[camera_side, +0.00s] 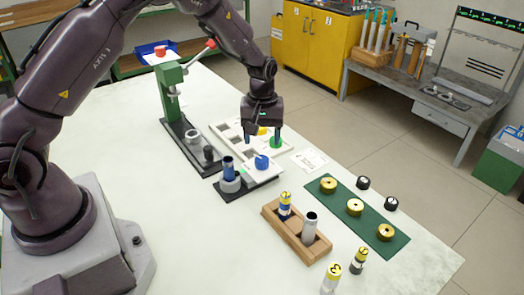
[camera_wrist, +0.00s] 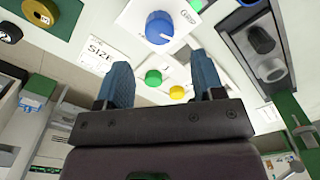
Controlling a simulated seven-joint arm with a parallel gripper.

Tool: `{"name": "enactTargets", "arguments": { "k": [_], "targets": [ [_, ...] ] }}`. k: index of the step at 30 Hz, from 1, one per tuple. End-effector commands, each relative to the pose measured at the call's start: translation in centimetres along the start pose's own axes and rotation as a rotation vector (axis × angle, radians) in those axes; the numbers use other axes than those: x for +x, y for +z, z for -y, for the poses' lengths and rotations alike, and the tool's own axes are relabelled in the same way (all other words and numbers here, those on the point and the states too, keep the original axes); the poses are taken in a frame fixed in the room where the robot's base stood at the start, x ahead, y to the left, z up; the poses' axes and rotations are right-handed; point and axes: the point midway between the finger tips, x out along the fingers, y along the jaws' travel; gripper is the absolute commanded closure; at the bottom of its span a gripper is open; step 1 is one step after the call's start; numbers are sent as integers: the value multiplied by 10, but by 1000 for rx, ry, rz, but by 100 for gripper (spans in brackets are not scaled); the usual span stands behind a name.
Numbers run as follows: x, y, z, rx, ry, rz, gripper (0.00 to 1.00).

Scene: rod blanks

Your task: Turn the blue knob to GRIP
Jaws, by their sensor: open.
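The blue knob (camera_side: 262,162) sits on a white plate at the front end of the pale panel. In the wrist view the blue knob (camera_wrist: 159,26) is at the top centre, with a white mark on its lower side toward the lower right. Small lettering (camera_wrist: 183,41) lies on the plate just lower right of it; I cannot read it surely. My gripper (camera_side: 264,141) is open and empty, pointing down above the panel, behind the blue knob and apart from it. In the wrist view its two blue fingers (camera_wrist: 161,65) are wide apart, below the knob in the picture.
A green knob (camera_side: 276,143) and a yellow knob (camera_side: 262,131) are close to my fingers. A grey holder (camera_side: 230,184) with a dark blue tube stands left of the blue knob. A green press (camera_side: 172,88) stands behind. A wooden rack (camera_side: 283,231) with rods is in front.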

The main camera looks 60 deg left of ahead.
Motion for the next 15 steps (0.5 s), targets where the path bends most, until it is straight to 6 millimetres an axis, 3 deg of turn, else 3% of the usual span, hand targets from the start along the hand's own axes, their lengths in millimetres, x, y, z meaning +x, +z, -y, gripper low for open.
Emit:
{"name": "enactTargets", "arguments": {
  "k": [6, 15],
  "targets": [
    [-43, 0, -1, 0, 3, -2, 38],
    [-61, 0, 0, 0, 0, 0, 38]
  ]
}}
